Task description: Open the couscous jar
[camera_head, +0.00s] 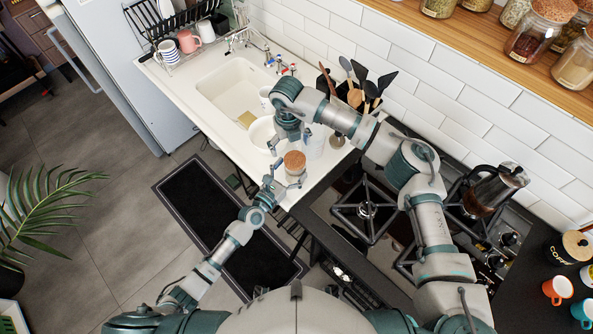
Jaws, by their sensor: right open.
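A small glass jar (293,176) with a round cork lid (295,160) is upright at the counter's front edge, just left of the gas hob. Its contents are too small to make out. My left gripper (286,179) is at the jar's lower front side, with its fingers spread at either side of the glass; whether they press on it I cannot tell. My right gripper (291,142) points down just behind and above the cork lid. It is open and appears empty, with its fingertips partly hidden. The lid sits on the jar.
A white sink (222,88) and a white bowl (258,131) lie behind the grippers. Utensils (366,87) stand at the wall. More jars stand on the wooden shelf (470,38).

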